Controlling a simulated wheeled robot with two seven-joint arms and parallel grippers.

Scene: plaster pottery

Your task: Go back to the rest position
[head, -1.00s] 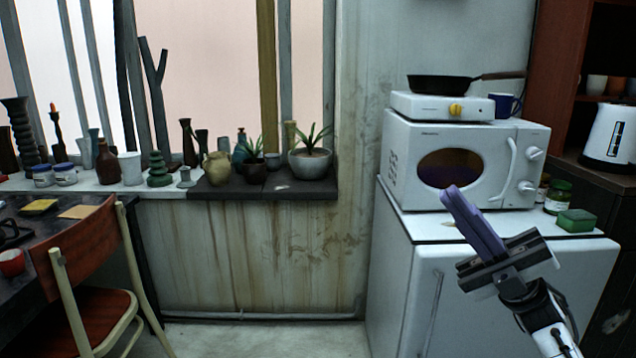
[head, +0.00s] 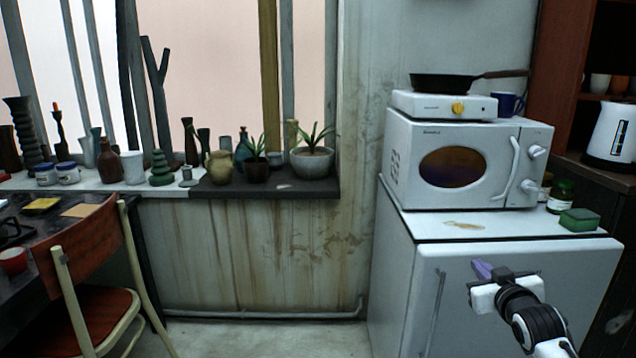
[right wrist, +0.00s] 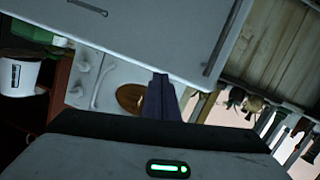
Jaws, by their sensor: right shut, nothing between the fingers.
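My right gripper (head: 482,270) is in front of the white fridge, below the level of its top, in the head view. Its purple-grey fingers are together, with nothing between them, and point away from me toward the fridge. In the right wrist view the shut fingers (right wrist: 160,98) show against the fridge and the microwave. My left gripper is not in view.
The white fridge (head: 405,270) carries a microwave (head: 460,160), a green sponge-like block (head: 579,220) and jars. A hot plate (head: 445,104) with a black pan sits on the microwave. At left are a chair (head: 85,250) and a sill (head: 300,187) with pottery and plants.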

